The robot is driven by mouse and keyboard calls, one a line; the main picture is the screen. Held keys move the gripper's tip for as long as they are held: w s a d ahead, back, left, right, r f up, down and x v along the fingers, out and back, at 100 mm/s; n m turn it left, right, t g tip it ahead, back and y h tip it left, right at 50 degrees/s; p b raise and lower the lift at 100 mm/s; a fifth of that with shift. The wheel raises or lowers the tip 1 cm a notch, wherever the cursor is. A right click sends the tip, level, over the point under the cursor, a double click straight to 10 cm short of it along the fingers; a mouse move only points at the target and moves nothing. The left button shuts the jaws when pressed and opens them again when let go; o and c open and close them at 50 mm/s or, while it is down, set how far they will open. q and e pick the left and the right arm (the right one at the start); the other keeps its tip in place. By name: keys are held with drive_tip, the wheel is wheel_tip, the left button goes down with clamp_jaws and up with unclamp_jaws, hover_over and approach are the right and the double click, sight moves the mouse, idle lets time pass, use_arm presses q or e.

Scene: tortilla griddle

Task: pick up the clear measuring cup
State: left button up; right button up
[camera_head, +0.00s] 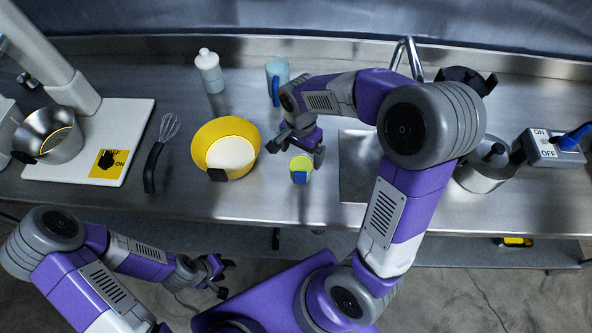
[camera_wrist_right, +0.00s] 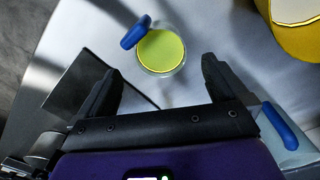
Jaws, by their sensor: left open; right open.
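A small clear cup (camera_head: 300,166) with yellow-green contents and a blue handle stands on the steel counter. It also shows in the right wrist view (camera_wrist_right: 162,52), just beyond the fingertips and roughly between their lines. A taller pale-blue see-through cup (camera_head: 278,69) with a blue handle stands at the back of the counter; part of it shows at the right wrist view's lower right (camera_wrist_right: 282,140). My right gripper (camera_head: 301,149) is open and empty, close to the small cup on its far side. My left gripper (camera_head: 219,278) is open and empty, in front of the counter.
A yellow bowl (camera_head: 248,134) with pale contents stands left of the small cup. A whisk (camera_head: 152,168), white bottle (camera_head: 210,73) and stand mixer (camera_head: 60,70) are further left. A dark flat plate or recess (camera_head: 352,180), metal pot (camera_head: 482,175) and switch box (camera_head: 545,148) are right.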

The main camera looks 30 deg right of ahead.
sight(301, 169)
drive_tip(key=f+b, duration=0.1)
drive_tip(key=f, duration=0.2)
drive_tip(key=f+b, duration=0.1)
drive_tip(key=f, duration=0.3)
drive_tip(key=shift+s+a, duration=0.1)
drive_tip(key=shift+s, duration=0.1)
drive_tip(key=shift+f, duration=0.65)
use_arm(q)
wheel_tip(301, 169, down, 3)
drive_tip(key=shift+w+r, duration=0.15)
use_arm(e)
drive_tip(key=shift+c, duration=0.5)
